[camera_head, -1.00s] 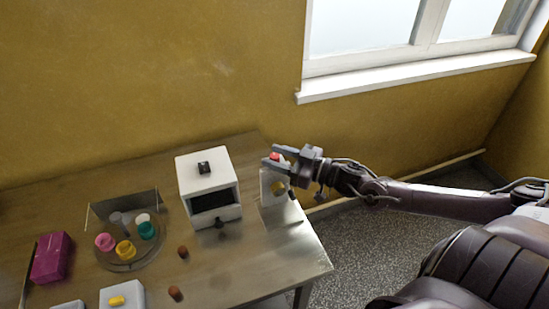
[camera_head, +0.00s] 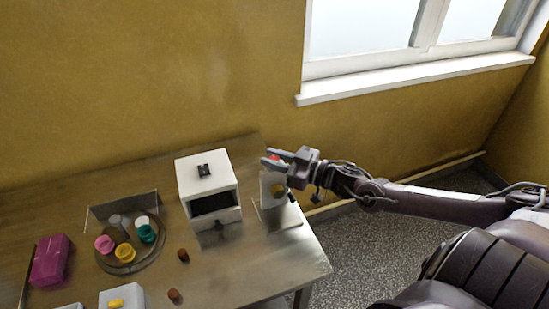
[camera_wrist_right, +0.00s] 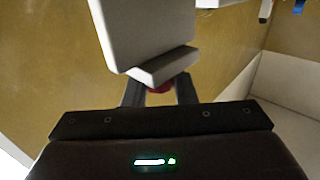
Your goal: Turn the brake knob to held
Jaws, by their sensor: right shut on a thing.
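A white upright stand (camera_head: 270,188) with a red knob-like top (camera_head: 274,158) is at the right end of the table. A round yellowish part (camera_head: 279,189) shows on its side. My right gripper (camera_head: 274,160) is shut on the red top. In the right wrist view the red part (camera_wrist_right: 160,87) sits between the fingers, mostly hidden, below a white block (camera_wrist_right: 162,67). Which part is the brake knob, and any held mark, I cannot tell. My left gripper is not in view.
A white box (camera_head: 207,172) with a dark opening and small dark knobs stands left of the stand. A round tray (camera_head: 130,262) with coloured cups, brown pieces (camera_head: 183,255) and a magenta block (camera_head: 49,261) are further left. The table's right edge is close to the stand.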

